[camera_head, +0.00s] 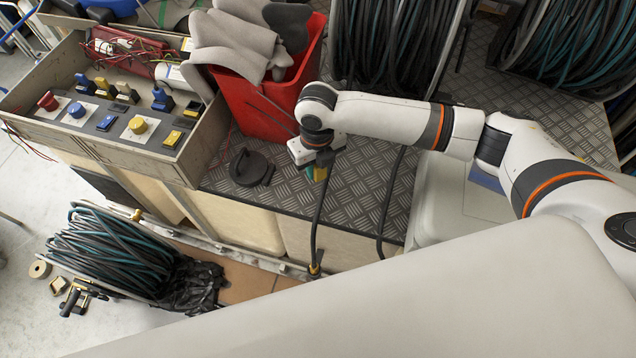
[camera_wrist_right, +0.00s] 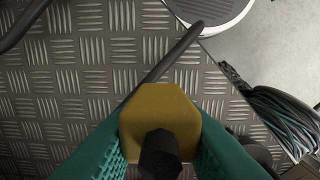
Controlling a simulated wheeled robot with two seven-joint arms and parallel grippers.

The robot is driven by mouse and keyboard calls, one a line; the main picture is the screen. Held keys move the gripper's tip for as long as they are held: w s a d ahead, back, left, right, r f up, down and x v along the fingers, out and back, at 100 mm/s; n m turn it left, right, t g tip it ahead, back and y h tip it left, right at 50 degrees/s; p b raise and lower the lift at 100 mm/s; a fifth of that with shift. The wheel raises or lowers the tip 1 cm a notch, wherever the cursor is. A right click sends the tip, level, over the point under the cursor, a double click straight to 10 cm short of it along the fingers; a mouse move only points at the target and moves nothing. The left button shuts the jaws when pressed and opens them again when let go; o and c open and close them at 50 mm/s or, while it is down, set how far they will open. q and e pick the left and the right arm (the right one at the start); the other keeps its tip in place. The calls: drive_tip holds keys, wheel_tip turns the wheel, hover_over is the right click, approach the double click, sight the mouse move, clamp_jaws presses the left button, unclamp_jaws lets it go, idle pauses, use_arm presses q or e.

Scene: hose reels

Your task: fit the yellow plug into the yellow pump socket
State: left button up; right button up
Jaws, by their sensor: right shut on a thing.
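My right gripper (camera_head: 316,172) is shut on the yellow plug (camera_head: 320,174), above the ribbed metal deck. In the right wrist view the plug (camera_wrist_right: 160,108) sits between the two teal fingertips (camera_wrist_right: 160,130), with a black stub towards the camera. A black cable hangs down from the plug in the head view. The control panel (camera_head: 110,130) in the box at the left carries a round yellow part (camera_head: 138,125) and a yellow-topped part (camera_head: 172,139); I cannot tell which is the yellow pump socket. The gripper is to the right of the panel, apart from it. My left gripper is out of view.
A black round lid (camera_head: 250,168) lies on the deck (camera_head: 355,190). Hose reels stand at the back; another hose coil (camera_head: 110,250) lies at the lower left. A red button (camera_head: 48,101) and blue parts share the panel.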

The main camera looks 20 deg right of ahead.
sight(317, 188)
drive_tip(key=shift+f+p, duration=0.4)
drive_tip(key=shift+f, duration=2.9)
drive_tip(key=shift+f, duration=0.1)
drive_tip(key=shift+f, duration=0.15)
drive_tip(key=o, duration=1)
